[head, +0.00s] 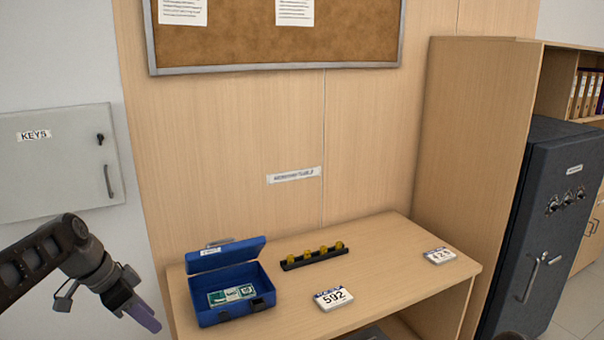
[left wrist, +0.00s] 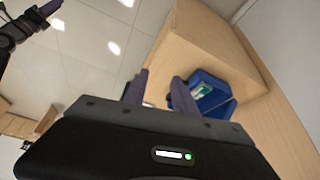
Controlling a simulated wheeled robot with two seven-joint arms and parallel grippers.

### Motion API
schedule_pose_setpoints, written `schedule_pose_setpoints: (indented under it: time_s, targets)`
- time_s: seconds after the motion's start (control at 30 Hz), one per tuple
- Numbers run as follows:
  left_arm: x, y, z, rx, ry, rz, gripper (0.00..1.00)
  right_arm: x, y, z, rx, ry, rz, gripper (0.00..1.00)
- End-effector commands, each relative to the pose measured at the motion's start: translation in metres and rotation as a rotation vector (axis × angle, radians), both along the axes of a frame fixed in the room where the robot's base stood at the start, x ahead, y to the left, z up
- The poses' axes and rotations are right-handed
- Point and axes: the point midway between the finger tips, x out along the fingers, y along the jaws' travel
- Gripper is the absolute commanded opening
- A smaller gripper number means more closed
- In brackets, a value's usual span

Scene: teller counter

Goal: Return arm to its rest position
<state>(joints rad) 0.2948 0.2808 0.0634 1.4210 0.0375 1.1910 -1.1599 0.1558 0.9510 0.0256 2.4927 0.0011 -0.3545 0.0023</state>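My left arm comes in from the left in the head view, and its gripper (head: 148,318) hangs to the left of the table and the blue box, apart from both. In the left wrist view the two purple-grey fingers (left wrist: 159,92) stand apart with nothing held between them. Dark links of an arm of mine show at the upper left of the left wrist view. Whether a right gripper there is open or shut cannot be made out.
The wooden table (head: 385,260) bears an open blue cash box (head: 228,313) with notes inside, a black rack (head: 314,259) with yellow pieces, and number cards (head: 333,299) (head: 440,256). A grey key cabinet (head: 58,165) hangs at left. A dark safe (head: 535,230) stands at right.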

Motion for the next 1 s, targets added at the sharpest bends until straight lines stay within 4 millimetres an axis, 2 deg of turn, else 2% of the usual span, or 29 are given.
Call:
schedule_pose_setpoints:
  time_s: [0.13,0.27,0.37,0.47,0.53,0.6,0.67,0.7,0.77,0.8,0.87,0.9,1.0]
  targets:
    - [0.018,0.001,-0.013,-0.013,-0.035,0.148,0.32,-0.001,0.000,0.000,0.000,0.002,0.001,0.36]
    - [0.034,-0.004,-0.044,-0.045,-0.049,0.308,0.32,-0.001,0.000,0.000,0.000,0.002,0.001,0.36]
    - [0.043,-0.016,-0.081,-0.081,-0.044,0.440,0.32,-0.001,0.000,0.000,0.000,0.002,0.001,0.36]
    - [0.042,-0.037,-0.134,-0.130,-0.022,0.582,0.32,-0.001,0.000,0.000,0.000,0.002,0.001,0.36]
    - [0.033,-0.059,-0.179,-0.170,0.007,0.684,0.32,-0.001,0.000,0.000,0.000,0.002,0.001,0.36]
    - [0.014,-0.085,-0.225,-0.209,0.045,0.784,0.32,-0.001,0.000,0.000,0.000,0.002,0.001,0.36]
    - [-0.008,-0.107,-0.261,-0.239,0.082,0.857,0.32,-0.001,0.000,0.000,0.000,0.002,0.001,0.36]
    - [-0.026,-0.122,-0.282,-0.254,0.110,0.898,0.32,-0.001,0.000,0.000,0.000,0.002,0.001,0.36]
    - [-0.057,-0.144,-0.312,-0.271,0.156,0.948,0.32,-0.001,0.000,0.000,0.000,0.002,0.001,0.36]
    - [-0.080,-0.158,-0.329,-0.278,0.189,0.976,0.32,-0.001,0.000,0.000,0.000,0.002,0.001,0.36]
    - [-0.117,-0.178,-0.351,-0.282,0.242,1.003,0.32,-0.001,0.000,0.000,0.000,0.002,0.001,0.36]
    - [-0.142,-0.190,-0.363,-0.278,0.277,1.013,0.32,-0.001,0.000,0.000,0.000,0.002,0.001,0.36]
    - [-0.202,-0.213,-0.384,-0.251,0.368,1.002,0.32,-0.001,0.000,0.000,0.000,0.002,0.001,0.36]
